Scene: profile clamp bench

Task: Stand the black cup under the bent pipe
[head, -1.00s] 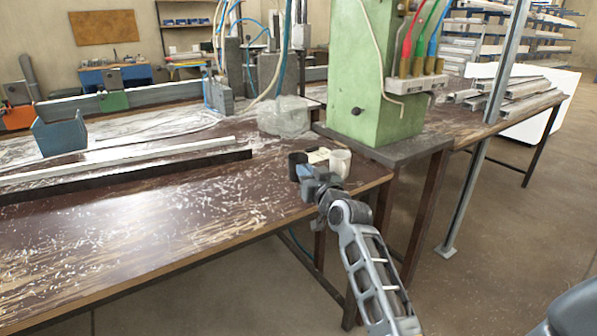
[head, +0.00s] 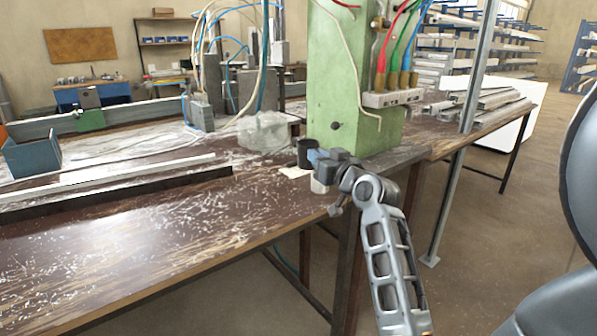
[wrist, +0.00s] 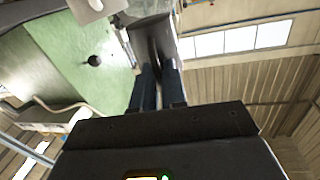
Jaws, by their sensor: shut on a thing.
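The black cup (head: 307,152) is at my gripper (head: 317,156) in the head view, near the right end of the bench and in front of the green machine. My gripper is shut on the cup, which looks roughly upright and raised above the bench top. In the wrist view, the two dark fingers (wrist: 157,88) close on a dark, shiny part of the cup (wrist: 156,40). A cream bent pipe (head: 352,65) curves down the front of the green machine. I cannot tell whether this is the bent pipe meant.
A white cup (head: 319,186) stands at the bench corner, partly hidden by my gripper. A pale paper (head: 295,172) lies beside it. A crumpled clear plastic bag (head: 263,132) lies behind. The green machine (head: 340,110) stands close by. The bench's front left (head: 130,255) is mostly clear.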

